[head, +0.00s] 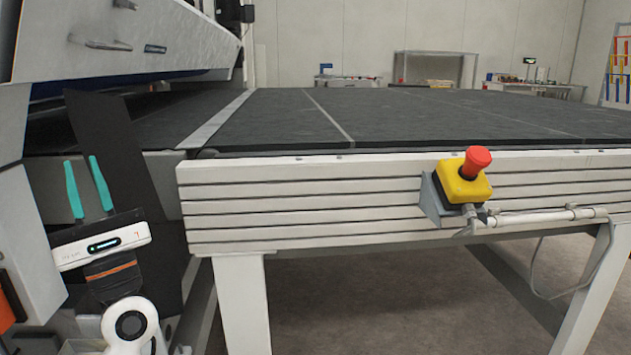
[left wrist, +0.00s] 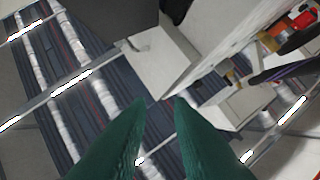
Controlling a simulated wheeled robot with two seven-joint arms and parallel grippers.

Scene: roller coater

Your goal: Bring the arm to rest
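My left gripper (head: 81,161) is at the lower left of the head view, with its two teal fingers pointing up. The fingers stand apart with a gap between them and nothing in it. The white and black wrist of my left arm (head: 130,325) shows below it. In the left wrist view the same fingers (left wrist: 159,101) reach up from the bottom edge, apart and empty. My right gripper is not in either view.
The roller coater (head: 110,50) stands at the upper left, close to my left gripper. A dark conveyor bed (head: 400,115) with a pale slatted side (head: 320,205) runs right. A red and yellow emergency stop (head: 465,180) sticks out from it. Open floor (head: 390,310) shows underneath.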

